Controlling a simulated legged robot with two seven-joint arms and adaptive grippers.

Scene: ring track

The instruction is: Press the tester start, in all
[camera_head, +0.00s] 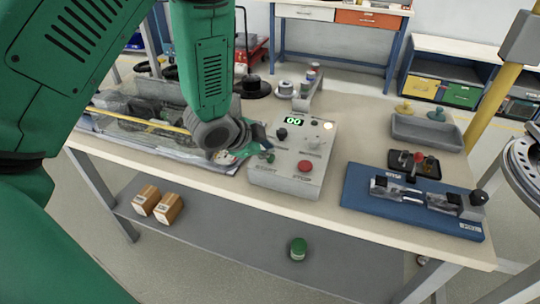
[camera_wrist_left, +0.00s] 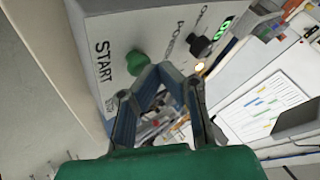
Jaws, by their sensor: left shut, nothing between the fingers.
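The tester is a pale grey box (camera_head: 278,178) near the front edge of the table, with a lit green display (camera_head: 293,120), a black knob (camera_head: 282,134) and a red button (camera_head: 305,165). The wrist view shows its green start button (camera_wrist_left: 137,62) beside the word START. In the head view the green button (camera_head: 269,157) sits at the panel's left, just by my left gripper (camera_head: 262,140). My left gripper (camera_wrist_left: 160,74) is shut and empty, its tips close to the green button; I cannot tell whether they touch. My right gripper is out of view.
A blue fixture (camera_head: 360,194) with a metal clamp lies right of the tester. A grey tray (camera_head: 428,133) stands behind it. A clear-lidded case (camera_head: 130,128) lies to the left under my arm. Two small boxes (camera_head: 157,203) and a green jar (camera_head: 298,248) are on the lower shelf.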

